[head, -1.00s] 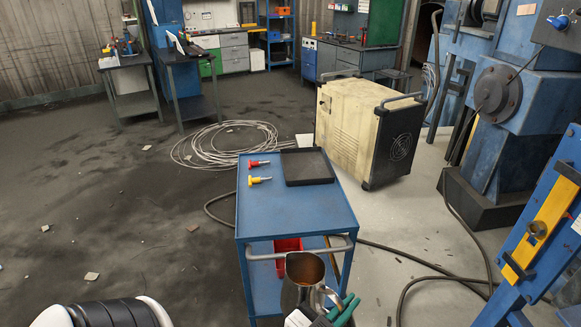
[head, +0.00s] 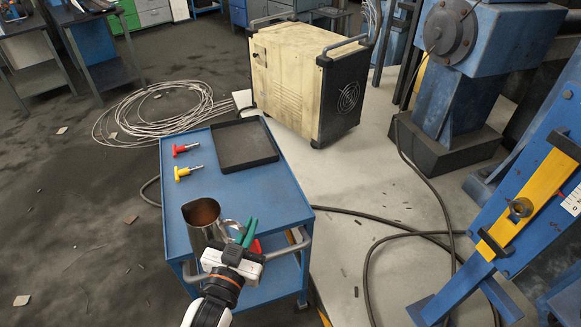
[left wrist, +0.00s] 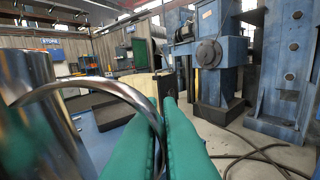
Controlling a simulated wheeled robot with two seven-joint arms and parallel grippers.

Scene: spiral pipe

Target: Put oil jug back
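The oil jug (head: 204,228) is a shiny metal pitcher with brown oil inside. It is upright over the near part of the blue cart's top (head: 255,190); I cannot tell whether its base touches the top. My left gripper (head: 246,234), with green fingers, is shut on the jug's handle at the jug's right side. In the left wrist view the jug's wall (left wrist: 35,110) fills the left edge, and the handle (left wrist: 105,84) curves in between the green fingers (left wrist: 168,135). My right gripper is not in view.
A black tray (head: 268,158) lies at the far end of the cart top. A cream machine (head: 290,80) stands behind. Cables (head: 375,225) cross the floor at right.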

